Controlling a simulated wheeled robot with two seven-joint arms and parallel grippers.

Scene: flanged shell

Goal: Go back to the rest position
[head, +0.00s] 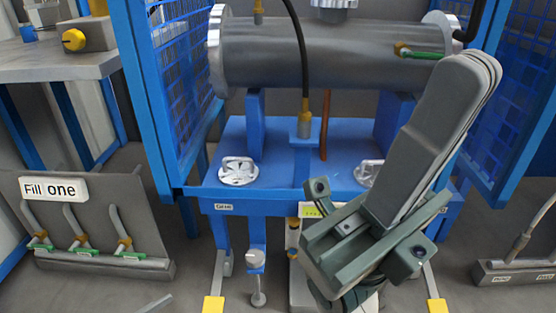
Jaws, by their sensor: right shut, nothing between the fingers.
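My right gripper (474,75) is in the right half of the head view. Its long grey fingers lie together, pointing up and to the right, with nothing between them. It hangs in front of the blue stand (270,150) and hides part of the stand's right side. The grey flanged shell (340,55) lies horizontally on the blue supports, behind the gripper. From this view I cannot tell how much space lies between the fingers and the shell. My left gripper is out of view.
Blue mesh guards (181,75) flank the shell. A black hose (301,45) runs down to a fitting on the stand. Another rack (515,272) is at lower right.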

